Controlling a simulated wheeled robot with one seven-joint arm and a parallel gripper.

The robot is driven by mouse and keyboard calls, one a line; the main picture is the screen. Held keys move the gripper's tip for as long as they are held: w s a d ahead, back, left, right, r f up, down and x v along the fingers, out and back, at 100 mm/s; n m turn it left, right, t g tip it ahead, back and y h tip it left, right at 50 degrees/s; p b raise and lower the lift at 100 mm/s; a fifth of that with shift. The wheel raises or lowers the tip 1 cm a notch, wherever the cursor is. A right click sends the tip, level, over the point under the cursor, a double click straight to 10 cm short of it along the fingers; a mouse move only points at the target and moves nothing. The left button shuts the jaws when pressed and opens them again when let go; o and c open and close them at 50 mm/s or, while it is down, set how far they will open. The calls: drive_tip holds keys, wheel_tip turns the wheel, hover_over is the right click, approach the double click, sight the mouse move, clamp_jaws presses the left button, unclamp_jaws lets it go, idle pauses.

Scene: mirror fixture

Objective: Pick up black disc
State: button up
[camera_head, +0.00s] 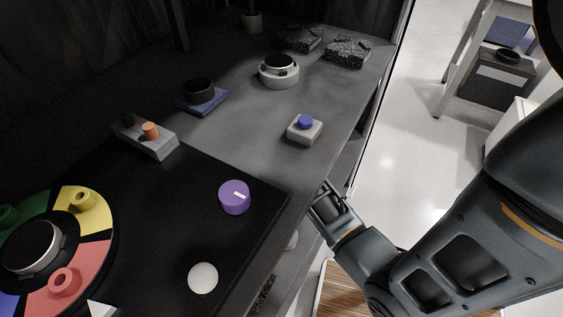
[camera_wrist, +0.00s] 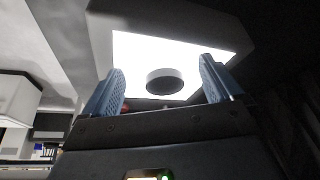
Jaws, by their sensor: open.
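In the wrist view a round disc (camera_wrist: 165,81) with a dark face and grey side shows against a bright white panel, between my fingertips in the picture. I cannot tell whether it is the task's black disc. My gripper (camera_wrist: 163,83) is open, its two blue fingers apart with nothing touching them.
Rough black blocks (camera_head: 347,51) stand at the back. Pale floor (camera_head: 400,150) is open to the right.

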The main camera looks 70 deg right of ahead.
drive_tip(key=shift+w+d, duration=0.1)
drive_tip(key=shift+d, duration=0.55)
drive_tip(key=d, duration=0.4)
drive_tip(key=shift+w+f, duration=0.35)
drive_tip(key=shift+w, duration=0.05)
drive_tip(key=shift+d+f, duration=0.1)
drive_tip(key=shift+f, duration=0.1)
drive_tip(key=c, duration=1.2)
